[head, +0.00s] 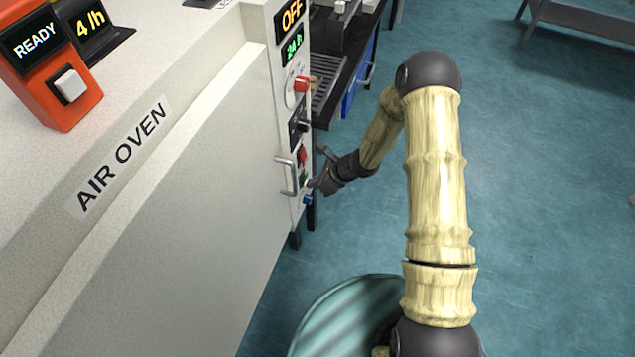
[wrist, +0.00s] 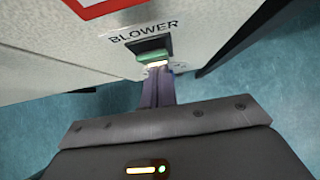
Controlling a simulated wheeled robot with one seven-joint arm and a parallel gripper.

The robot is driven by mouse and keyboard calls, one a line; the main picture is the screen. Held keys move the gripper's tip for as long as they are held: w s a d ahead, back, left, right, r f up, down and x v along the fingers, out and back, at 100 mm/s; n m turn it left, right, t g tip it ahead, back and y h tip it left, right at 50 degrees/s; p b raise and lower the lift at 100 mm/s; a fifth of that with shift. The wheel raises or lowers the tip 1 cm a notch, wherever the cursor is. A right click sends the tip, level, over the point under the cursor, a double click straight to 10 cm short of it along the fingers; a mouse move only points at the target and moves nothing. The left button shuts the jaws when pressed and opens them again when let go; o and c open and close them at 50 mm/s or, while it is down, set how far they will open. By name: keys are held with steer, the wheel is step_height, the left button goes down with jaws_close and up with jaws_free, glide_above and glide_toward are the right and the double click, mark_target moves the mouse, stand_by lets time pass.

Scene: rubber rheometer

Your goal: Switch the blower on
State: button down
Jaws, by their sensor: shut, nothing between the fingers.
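The blower switch (wrist: 154,57) is a green rocker in a dark frame under the label BLOWER, low on the oven's control panel. In the wrist view its lower part looks pale and lit. My gripper (wrist: 158,75) is shut and empty, with its fingertips at the lower edge of the switch. I cannot tell whether they touch it. In the head view my gripper (head: 313,184) is beside the lower end of the panel, and its fingertips hide part of the switch area. The air oven (head: 180,190) stands at the left.
The oven's door handle (head: 286,175) sticks out just left of my gripper. Above on the panel are a red knob (head: 301,84), a black knob (head: 304,126) and a display (head: 291,14) reading OFF. A black bench (head: 340,75) stands behind.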

steer(key=shift+r, duration=0.2)
steer(key=shift+r+p, duration=0.35)
steer(key=shift+r, duration=0.4)
steer(key=shift+a, duration=0.1)
steer(key=d+f+v, duration=0.1)
steer(key=v, duration=1.2)
steer(key=shift+s+d+f+p, duration=0.25)
steer(key=shift+d+p, duration=0.1)
steer(key=shift+d, duration=0.1)
steer(key=shift+f, duration=0.1)
